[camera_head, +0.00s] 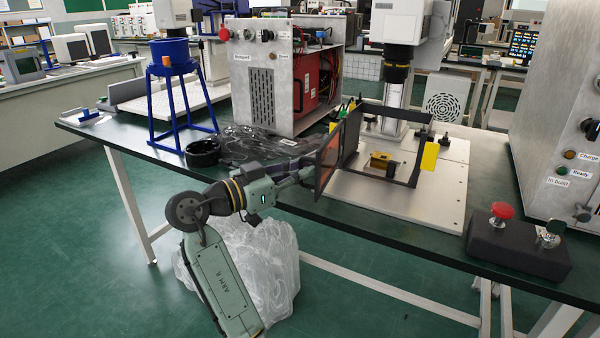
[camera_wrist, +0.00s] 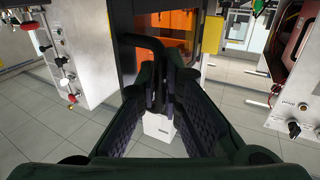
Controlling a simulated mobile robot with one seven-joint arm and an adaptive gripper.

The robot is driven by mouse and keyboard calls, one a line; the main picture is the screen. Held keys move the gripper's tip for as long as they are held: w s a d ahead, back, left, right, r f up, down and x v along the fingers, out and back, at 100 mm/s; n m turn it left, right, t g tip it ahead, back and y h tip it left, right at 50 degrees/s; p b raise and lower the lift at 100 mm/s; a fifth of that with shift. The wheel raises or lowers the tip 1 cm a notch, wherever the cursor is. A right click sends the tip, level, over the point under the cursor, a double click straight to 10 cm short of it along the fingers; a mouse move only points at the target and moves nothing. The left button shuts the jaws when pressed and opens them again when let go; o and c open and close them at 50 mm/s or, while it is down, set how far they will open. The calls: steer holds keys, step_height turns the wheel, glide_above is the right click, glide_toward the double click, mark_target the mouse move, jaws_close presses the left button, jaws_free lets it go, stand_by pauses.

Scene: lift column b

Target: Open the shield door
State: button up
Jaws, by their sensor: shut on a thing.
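The shield door (camera_head: 328,160) is a dark-framed, orange-tinted panel at the left of a black frame (camera_head: 385,108) on the machine's pale base plate. In the head view it stands at an angle to the frame, leaving the front of the work area visible. My gripper (camera_head: 312,172) reaches it from the left. In the wrist view my gripper (camera_wrist: 162,85) is shut on a black bent bar, the door handle (camera_wrist: 143,39). The orange panel (camera_wrist: 182,55) shows behind the handle. The fingers hide part of the handle.
A black box with a red button (camera_head: 501,210) stands at the right table edge. A blue stand (camera_head: 172,90) and a metal cabinet (camera_head: 268,85) are to the left. A clear plastic bag (camera_head: 255,265) is below the table.

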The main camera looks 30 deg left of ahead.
steer(key=o, duration=0.4)
stand_by(0.3)
steer(key=v, duration=1.2)
steer(key=shift+f, duration=0.1)
steer(key=shift+w, duration=0.1)
